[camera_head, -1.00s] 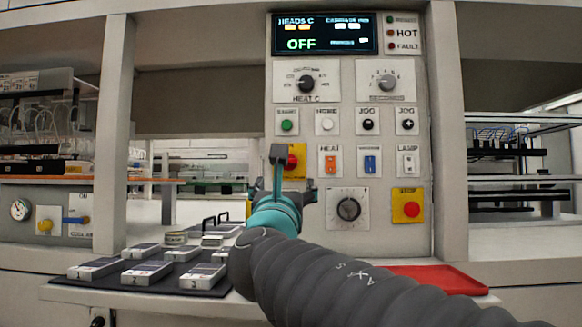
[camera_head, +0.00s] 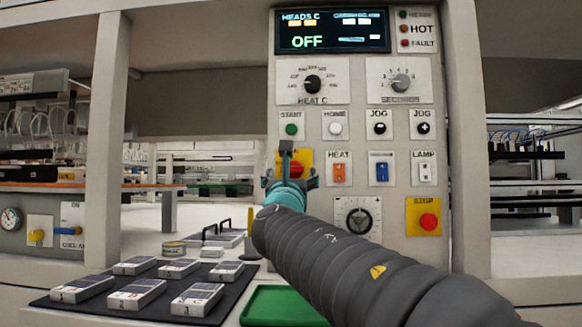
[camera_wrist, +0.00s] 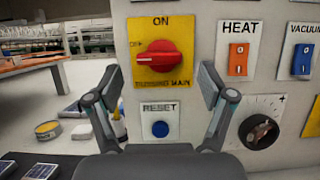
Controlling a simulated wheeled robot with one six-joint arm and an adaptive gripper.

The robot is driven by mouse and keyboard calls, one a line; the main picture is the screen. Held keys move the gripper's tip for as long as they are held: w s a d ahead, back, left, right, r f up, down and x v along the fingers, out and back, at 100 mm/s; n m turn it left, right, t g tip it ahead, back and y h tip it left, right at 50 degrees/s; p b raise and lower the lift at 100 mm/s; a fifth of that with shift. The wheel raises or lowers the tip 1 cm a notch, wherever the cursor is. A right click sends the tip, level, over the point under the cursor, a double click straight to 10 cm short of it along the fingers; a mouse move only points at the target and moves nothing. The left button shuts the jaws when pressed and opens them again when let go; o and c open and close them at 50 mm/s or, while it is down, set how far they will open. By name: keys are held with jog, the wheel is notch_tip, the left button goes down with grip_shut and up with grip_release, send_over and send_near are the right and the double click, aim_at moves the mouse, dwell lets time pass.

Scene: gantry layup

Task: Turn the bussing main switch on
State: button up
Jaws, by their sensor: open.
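The bussing main switch (camera_wrist: 151,58) is a red rotary knob on a yellow plate, with "ON" printed above it and a smaller mark at its left. Its grip lies roughly level, across the plate. In the head view the red knob (camera_head: 297,171) is partly hidden behind my gripper (camera_head: 290,168). In the wrist view my gripper (camera_wrist: 162,82) is open and empty. Its two fingers stand left and right of the knob, apart from it, and their tips reach about the lower half of the yellow plate. Contact with the panel cannot be told.
A blue reset button (camera_wrist: 160,129) sits below the switch. Orange heat (camera_head: 339,172) and blue vacuum (camera_head: 382,172) rockers, a dial (camera_head: 359,217) and a red stop button (camera_head: 429,222) are to the right. Battery-like packs lie on a dark mat (camera_head: 222,306); a green tray (camera_head: 283,309) is beside it.

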aim_at(291, 171)
jog(key=shift+p+x, duration=0.35)
jog(key=shift+x, duration=1.4)
jog(key=c, duration=1.2)
